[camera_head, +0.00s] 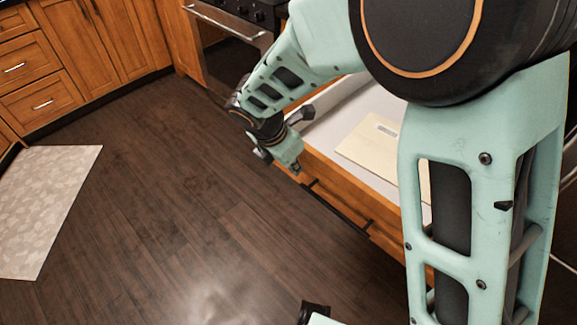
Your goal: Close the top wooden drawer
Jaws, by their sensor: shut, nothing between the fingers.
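The wooden drawer (317,174) stands pulled open at the right, partly hidden behind my arm. Its inside is white, and a pale flat board (372,148) with a small label lies in it. A long dark handle (341,209) runs along the drawer's wooden front. My gripper (277,160) is shut and empty, at the left end of the drawer front, close to its upper corner. I cannot tell whether it touches the wood.
An oven (232,50) with a metal handle is at the top, beyond the drawer. Wooden cabinets (45,75) with closed drawers line the upper left. A pale patterned mat (45,205) lies at the left. The dark wood floor (170,200) between is clear.

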